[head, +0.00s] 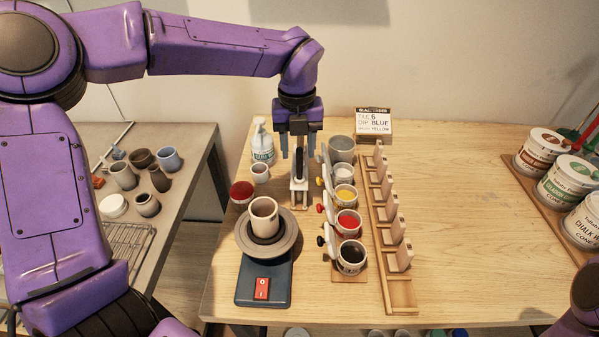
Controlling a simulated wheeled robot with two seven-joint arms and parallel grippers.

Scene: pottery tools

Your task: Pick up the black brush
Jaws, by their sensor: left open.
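The black brush (321,240) shows as a black knob-like end with a pale handle, leaning out to the left of the nearest glaze cup (351,258), which holds dark glaze. Brushes with red (320,208), yellow (320,182) and white (319,158) ends lean out of the cups behind it in a row. My left gripper (298,154) points down, open and empty, behind and to the left of the black brush, near the far end of the row. It is apart from the black brush. My right gripper is out of view.
A potter's wheel (285,243) with a beige cup (264,217) stands left of the brushes. A wooden rack (400,295) with upright tiles runs to their right. A sign (374,123) stands behind. Glaze tubs (543,149) stand far right. The right-middle table is clear.

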